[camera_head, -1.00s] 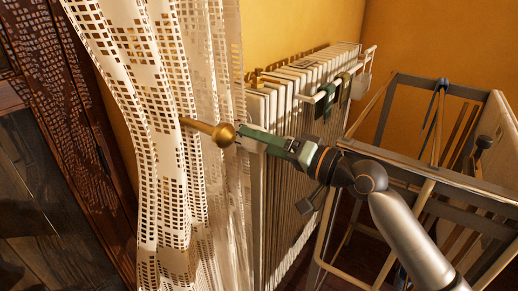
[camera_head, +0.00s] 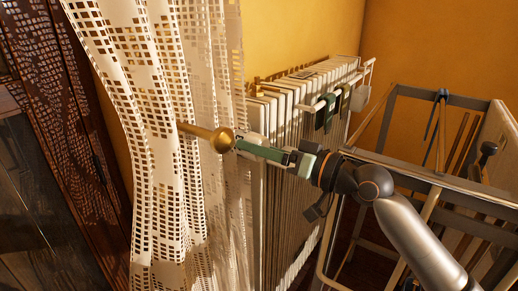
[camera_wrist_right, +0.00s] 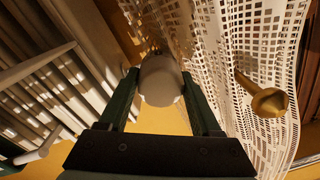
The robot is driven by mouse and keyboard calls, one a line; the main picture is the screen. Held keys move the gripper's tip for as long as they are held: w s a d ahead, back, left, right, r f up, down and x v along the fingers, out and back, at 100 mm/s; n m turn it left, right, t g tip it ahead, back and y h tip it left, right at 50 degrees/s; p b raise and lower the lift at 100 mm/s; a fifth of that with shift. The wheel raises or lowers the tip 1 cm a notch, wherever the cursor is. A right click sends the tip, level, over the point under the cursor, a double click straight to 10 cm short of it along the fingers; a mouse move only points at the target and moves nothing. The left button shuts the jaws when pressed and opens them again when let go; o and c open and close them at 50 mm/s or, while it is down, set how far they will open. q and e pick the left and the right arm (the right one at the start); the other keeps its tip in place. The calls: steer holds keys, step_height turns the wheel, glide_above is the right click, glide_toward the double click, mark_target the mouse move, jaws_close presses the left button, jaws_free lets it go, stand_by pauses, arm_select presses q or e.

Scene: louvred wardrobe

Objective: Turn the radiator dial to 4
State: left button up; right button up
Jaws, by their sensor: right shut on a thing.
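The radiator (camera_head: 290,185) is a row of pale ribs along the yellow wall, right of the lace curtain. The radiator dial (camera_wrist_right: 160,82) shows in the right wrist view as a whitish rounded knob between the two dark green fingers. Its markings cannot be read. My right gripper (camera_head: 245,143) reaches in from the right to the radiator's near end and is shut on the dial, one finger on each side. In the head view the dial is mostly hidden behind the gripper tips and the brass knob. My left gripper is not in view.
A lace curtain (camera_head: 165,110) hangs just left of the gripper. A brass ball-ended rod (camera_head: 222,140) sticks out beside the fingertips. A rail (camera_head: 345,88) with dark cloths is on the radiator. A metal-framed rack (camera_head: 440,180) stands close to my right arm.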

steer(key=o, duration=1.4)
steer(key=b+v, duration=0.1)
steer(key=v, duration=1.1)
steer(key=shift+s+d, duration=0.2)
